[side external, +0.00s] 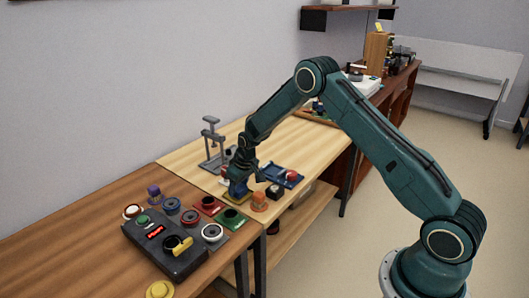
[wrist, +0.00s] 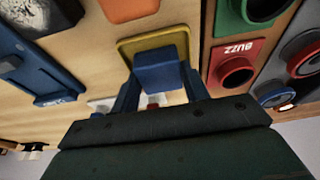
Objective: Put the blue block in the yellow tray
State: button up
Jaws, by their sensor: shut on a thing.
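The blue block (wrist: 160,74) is between the two fingers of my gripper (wrist: 161,88) in the wrist view, and the fingers are shut on it. The yellow tray (wrist: 126,47) is a shallow square, seen directly behind the block, with its rim showing around the block's far side. In the side view my gripper (side external: 241,180) points down at the blue block (side external: 238,187) over the yellow tray (side external: 234,198). I cannot tell whether the block touches the tray floor.
Red (side external: 208,205) and green (side external: 232,219) speaker-like pieces are in front. A blue fixture (side external: 283,176) lies behind right, a grey stand (side external: 212,145) behind left. A dark control box (side external: 160,248) sits front left.

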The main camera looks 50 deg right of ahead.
jog(key=shift+f, duration=0.2)
dwell(0.7)
jog(key=o, duration=1.1)
jog(key=shift+r, duration=0.1)
jog(key=shift+r, duration=3.4)
